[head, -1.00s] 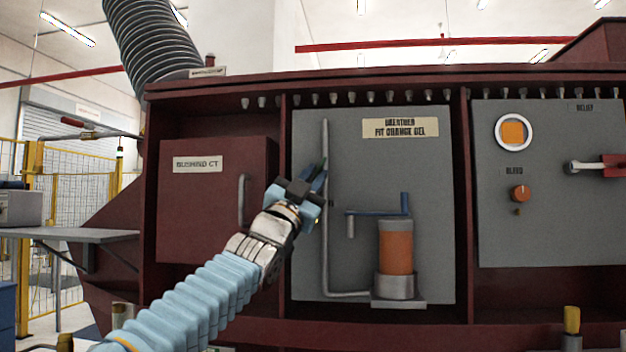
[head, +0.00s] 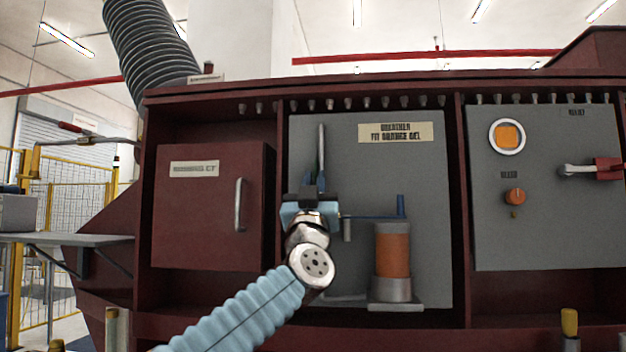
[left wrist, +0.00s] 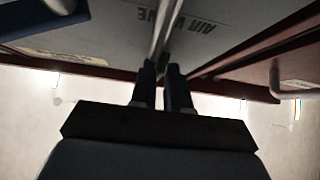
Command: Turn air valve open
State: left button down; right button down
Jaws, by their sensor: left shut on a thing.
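The air valve's dark blue-green handle (head: 321,168) stands about upright in front of the grey vertical pipe (head: 321,135) on the middle grey panel. My left gripper (head: 310,190) is at this pipe, its arm coming up from below. In the left wrist view its two dark fingers (left wrist: 162,75) are closed around a small greenish part of the handle (left wrist: 163,68), with the pipe running beyond it. The gripper hides the valve body and the lower pipe. My right gripper is in neither view.
Right of the gripper stands an orange breather cylinder (head: 393,250) with a blue lever (head: 385,216) close to the wrist. The bushing CT door (head: 210,215) with its handle is at left. The bleed knob (head: 515,196) is on the right panel.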

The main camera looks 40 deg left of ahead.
pick_arm(q)
jog(key=shift+s+r, duration=0.15)
jog(key=shift+r, duration=0.1)
jog(key=c, duration=1.6)
grip_release()
jog(key=o, duration=0.3)
jog(key=shift+f, duration=0.1)
jog(key=b+v, duration=0.5)
jog(key=v, duration=0.8)
jog(key=shift+s+d+f+b, duration=0.1)
jog(key=shift+d+f+b, duration=0.05)
jog(key=shift+f+b, duration=0.2)
